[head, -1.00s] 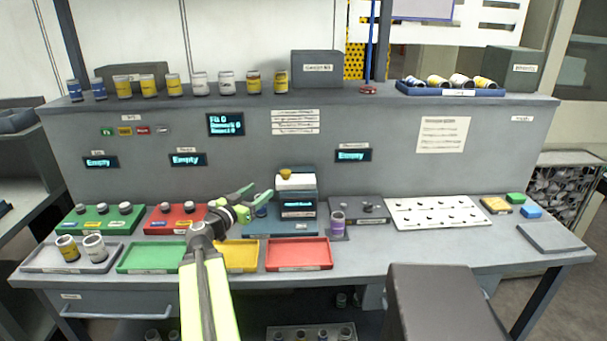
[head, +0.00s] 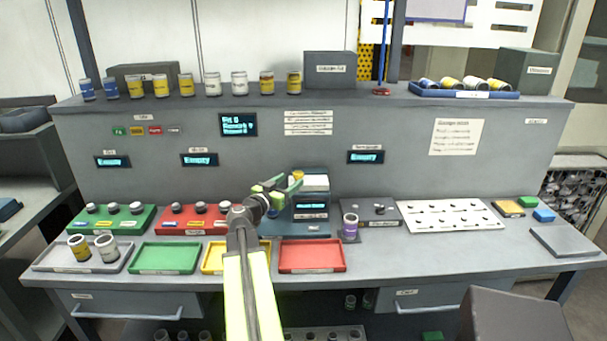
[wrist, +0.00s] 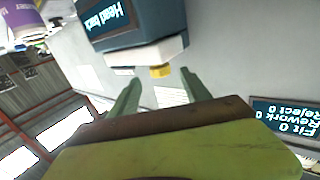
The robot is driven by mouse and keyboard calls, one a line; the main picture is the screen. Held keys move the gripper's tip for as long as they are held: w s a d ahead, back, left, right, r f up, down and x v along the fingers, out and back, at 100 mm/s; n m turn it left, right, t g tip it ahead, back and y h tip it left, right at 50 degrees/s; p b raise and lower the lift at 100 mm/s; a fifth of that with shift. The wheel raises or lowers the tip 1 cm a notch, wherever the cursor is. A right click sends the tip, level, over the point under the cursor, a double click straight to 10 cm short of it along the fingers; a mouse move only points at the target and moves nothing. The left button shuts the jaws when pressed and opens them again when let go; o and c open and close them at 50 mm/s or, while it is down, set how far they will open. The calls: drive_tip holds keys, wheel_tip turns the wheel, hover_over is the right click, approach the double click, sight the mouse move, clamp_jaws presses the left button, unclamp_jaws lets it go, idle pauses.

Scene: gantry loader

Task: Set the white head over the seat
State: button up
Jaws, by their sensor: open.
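The white head (head: 316,183) is a white block on top of a blue-grey device (head: 311,207). The device's screen reads "Head back" in the wrist view. A yellow knob (wrist: 160,71) sticks out from the white head (wrist: 150,54). My gripper (head: 283,184) is open, at the left of the white head in the head view. In the wrist view my gripper (wrist: 160,80) has its two green fingers apart, with the knob between or just beyond their tips. I cannot tell whether they touch it. I cannot make out the seat clearly.
A purple-labelled can (head: 350,227) stands right of the device. Yellow (head: 222,257) and red (head: 311,256) trays lie in front. Green and red racks stand to the left. A shelf with several cans runs behind.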

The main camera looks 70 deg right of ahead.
sight(294, 176)
drive_tip(key=x, duration=0.6)
drive_tip(key=shift+w, duration=0.25)
clamp_jaws()
drive_tip(key=shift+d, duration=0.1)
idle(1.0)
